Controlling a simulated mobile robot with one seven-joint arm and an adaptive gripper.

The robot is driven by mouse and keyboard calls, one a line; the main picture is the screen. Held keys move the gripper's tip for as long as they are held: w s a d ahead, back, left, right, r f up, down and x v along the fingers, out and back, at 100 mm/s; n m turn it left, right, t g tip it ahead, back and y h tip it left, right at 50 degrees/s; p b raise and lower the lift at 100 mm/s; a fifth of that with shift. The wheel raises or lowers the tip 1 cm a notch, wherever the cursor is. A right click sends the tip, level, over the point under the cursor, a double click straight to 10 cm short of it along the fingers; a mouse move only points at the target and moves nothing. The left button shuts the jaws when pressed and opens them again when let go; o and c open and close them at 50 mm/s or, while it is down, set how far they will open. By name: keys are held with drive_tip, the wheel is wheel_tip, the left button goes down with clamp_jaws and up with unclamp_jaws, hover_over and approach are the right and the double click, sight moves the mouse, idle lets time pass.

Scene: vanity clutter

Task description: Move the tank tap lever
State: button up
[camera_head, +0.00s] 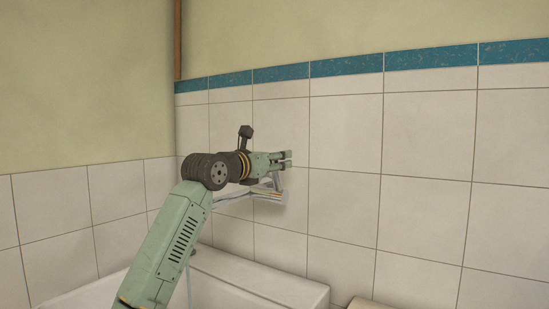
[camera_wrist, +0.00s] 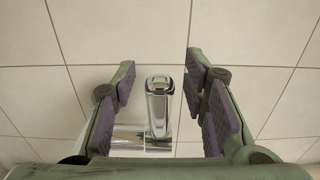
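The chrome tap lever (camera_wrist: 160,88) stands out from the tap body in the wrist view, between my two fingers and apart from both pads. A chrome horizontal part (camera_wrist: 128,137) of the tap extends to its left, partly hidden by my gripper's base. My gripper (camera_wrist: 160,88) is open, with purple-grey pads on either side of the lever. In the head view my gripper (camera_head: 288,159) is close to the tiled wall, and the tap (camera_head: 268,195) shows just below it, partly hidden by my arm.
The white tiled wall (camera_head: 344,127) with a blue border strip (camera_head: 346,66) is directly beyond my gripper. A white basin or tank edge (camera_head: 262,277) lies below my arm. The wall above and to the right is clear.

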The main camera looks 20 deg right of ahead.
clamp_jaws()
idle(0.5)
idle(0.3)
